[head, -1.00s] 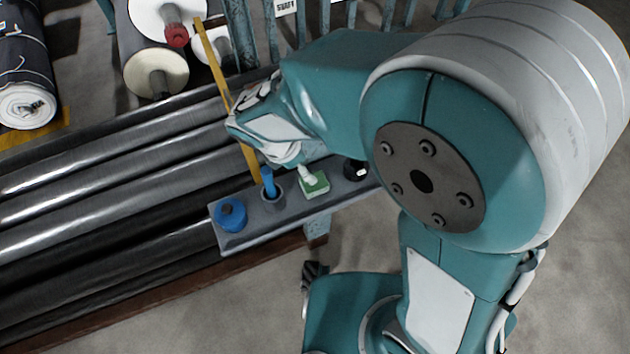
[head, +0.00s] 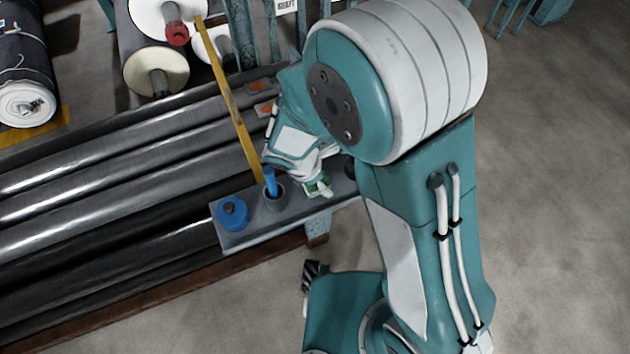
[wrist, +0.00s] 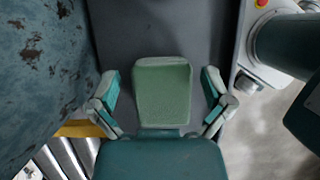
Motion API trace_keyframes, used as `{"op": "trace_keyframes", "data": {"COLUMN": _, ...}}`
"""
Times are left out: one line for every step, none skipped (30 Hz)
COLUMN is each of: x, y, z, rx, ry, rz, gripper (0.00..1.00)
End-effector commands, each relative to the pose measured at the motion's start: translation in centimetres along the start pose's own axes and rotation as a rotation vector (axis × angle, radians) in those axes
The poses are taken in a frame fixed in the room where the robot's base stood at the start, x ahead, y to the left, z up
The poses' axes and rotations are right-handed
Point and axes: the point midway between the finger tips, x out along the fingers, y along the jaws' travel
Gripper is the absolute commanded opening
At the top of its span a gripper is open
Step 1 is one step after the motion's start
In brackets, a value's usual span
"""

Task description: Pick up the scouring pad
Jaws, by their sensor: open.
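The scouring pad, a green block, lies on the narrow grey shelf (head: 240,238). In the wrist view the pad (wrist: 162,95) sits between the two fingers of my gripper (wrist: 158,82), with a gap visible on each side. My gripper is open and holds nothing. In the head view the pad (head: 312,188) is partly hidden by my gripper (head: 321,186), which is right at it. Whether the fingertips touch the shelf cannot be told.
A blue container (head: 232,214) and a dark cup with a blue handle (head: 271,185) stand left of the pad on the shelf. A yellow bar (head: 230,100) rises behind them. Long dark rolls (head: 100,208) lie to the left. A dark object on the shelf at right is mostly hidden by my arm.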

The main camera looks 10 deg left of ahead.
Motion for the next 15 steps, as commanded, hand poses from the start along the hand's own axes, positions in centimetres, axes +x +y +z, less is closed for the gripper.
{"op": "trace_keyframes", "data": {"x": -0.02, "y": -0.01, "z": 0.04, "rx": 0.0, "ry": 0.0, "rz": 0.0, "gripper": 1.0}}
{"op": "trace_keyframes", "data": {"x": -0.03, "y": -0.01, "z": 0.05, "rx": 0.001, "ry": 0.0, "rz": 0.0, "gripper": 1.0}}
{"op": "trace_keyframes", "data": {"x": -0.03, "y": -0.02, "z": 0.06, "rx": 0.001, "ry": 0.0, "rz": 0.001, "gripper": 0.96}}
{"op": "trace_keyframes", "data": {"x": -0.04, "y": -0.02, "z": 0.06, "rx": 0.001, "ry": 0.0, "rz": 0.001, "gripper": 0.82}}
{"op": "trace_keyframes", "data": {"x": -0.04, "y": -0.02, "z": 0.07, "rx": 0.001, "ry": 0.0, "rz": 0.001, "gripper": 0.69}}
{"op": "trace_keyframes", "data": {"x": -0.04, "y": -0.01, "z": 0.06, "rx": 0.001, "ry": 0.0, "rz": 0.001, "gripper": 0.51}}
{"op": "trace_keyframes", "data": {"x": -0.05, "y": -0.01, "z": 0.06, "rx": 0.001, "ry": 0.0, "rz": 0.001, "gripper": 0.38}}
{"op": "trace_keyframes", "data": {"x": -0.05, "y": -0.01, "z": 0.05, "rx": 0.001, "ry": 0.0, "rz": 0.001, "gripper": 0.25}}
{"op": "trace_keyframes", "data": {"x": -0.04, "y": 0.0, "z": 0.04, "rx": 0.001, "ry": 0.0, "rz": 0.0, "gripper": 0.24}}
{"op": "trace_keyframes", "data": {"x": -0.04, "y": 0.0, "z": 0.03, "rx": 0.001, "ry": 0.0, "rz": 0.0, "gripper": 0.24}}
{"op": "trace_keyframes", "data": {"x": -0.04, "y": 0.0, "z": 0.02, "rx": 0.001, "ry": 0.0, "rz": 0.0, "gripper": 0.24}}
{"op": "trace_keyframes", "data": {"x": -0.04, "y": 0.01, "z": 0.01, "rx": 0.001, "ry": 0.0, "rz": 0.0, "gripper": 0.24}}
{"op": "trace_keyframes", "data": {"x": -0.03, "y": 0.01, "z": 0.01, "rx": 0.001, "ry": 0.0, "rz": 0.0, "gripper": 0.24}}
{"op": "trace_keyframes", "data": {"x": -0.03, "y": 0.01, "z": 0.0, "rx": 0.0, "ry": 0.0, "rz": 0.0, "gripper": 0.24}}
{"op": "trace_keyframes", "data": {"x": -0.02, "y": 0.01, "z": -0.01, "rx": 0.0, "ry": 0.0, "rz": 0.0, "gripper": 0.24}}
